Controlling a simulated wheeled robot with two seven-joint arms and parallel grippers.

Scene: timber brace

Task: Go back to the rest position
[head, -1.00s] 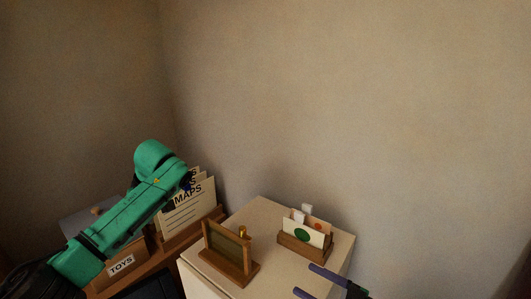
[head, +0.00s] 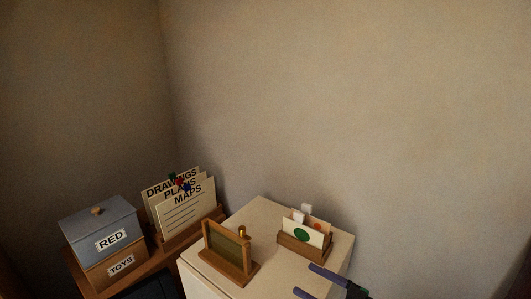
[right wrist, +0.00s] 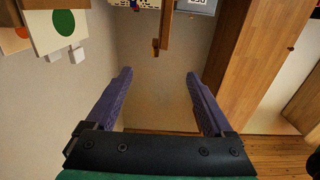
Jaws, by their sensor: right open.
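My right gripper (head: 304,279) is at the bottom of the head view, near the front right of the pale cabinet (head: 262,213). Its two purple fingers are spread, with nothing between them. The right wrist view also shows the right gripper (right wrist: 158,73) open and empty. My left gripper and arm are out of view.
The cabinet bears a wooden frame with a dark panel (head: 226,245), a small brass piece (head: 242,231) and a wooden card holder (head: 304,246). Left are a grey RED box (head: 92,233), a TOYS box (head: 115,268) and a rack of labelled files (head: 180,205).

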